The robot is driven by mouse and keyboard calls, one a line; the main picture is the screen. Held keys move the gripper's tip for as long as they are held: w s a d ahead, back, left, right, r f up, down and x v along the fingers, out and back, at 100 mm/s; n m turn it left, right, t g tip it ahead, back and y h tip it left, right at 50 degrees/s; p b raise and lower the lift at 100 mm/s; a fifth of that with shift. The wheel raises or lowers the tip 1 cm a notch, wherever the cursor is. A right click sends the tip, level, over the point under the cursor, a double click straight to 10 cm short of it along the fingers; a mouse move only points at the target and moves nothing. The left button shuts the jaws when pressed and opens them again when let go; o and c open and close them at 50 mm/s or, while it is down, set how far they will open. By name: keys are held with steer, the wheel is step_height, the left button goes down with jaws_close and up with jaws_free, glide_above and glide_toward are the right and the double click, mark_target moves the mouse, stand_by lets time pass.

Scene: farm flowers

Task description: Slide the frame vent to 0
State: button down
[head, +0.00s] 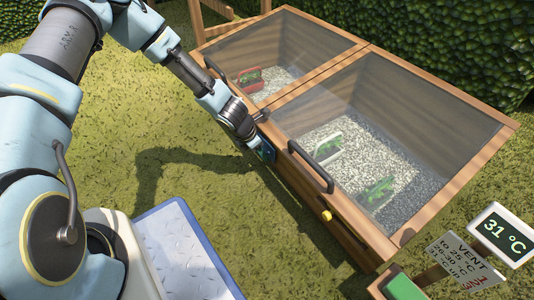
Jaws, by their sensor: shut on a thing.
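The cold frame (345,228) is a wooden box with two dark mesh-like lids, standing on the grass. My gripper (264,150) is at its front wall, near the middle, below the lid edge. It is shut on a small part there, which appears to be the frame vent's slider. My gripper hides that part, and I cannot read any vent scale or position. A yellow knob (326,215) sits on the front wall to the right, apart from my gripper. A sign (464,258) headed VENT lists temperature ranges. A display (501,233) beside it reads 31 °C.
Black bar handles show on the left lid (215,70) and right lid (310,166). Red, white and green items lie on gravel inside the frame. A green-topped block (404,287) is at the bottom right. Open grass (215,180) lies in front of the frame; hedges stand behind.

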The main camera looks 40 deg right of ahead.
steer(key=shift+w, duration=1)
steer(key=c, duration=0.6)
jaws_free()
steer(key=p+v, duration=0.5)
steer(key=v, duration=0.5)
steer(key=shift+a+r+p, duration=0.2)
steer(key=shift+r+p, duration=0.15)
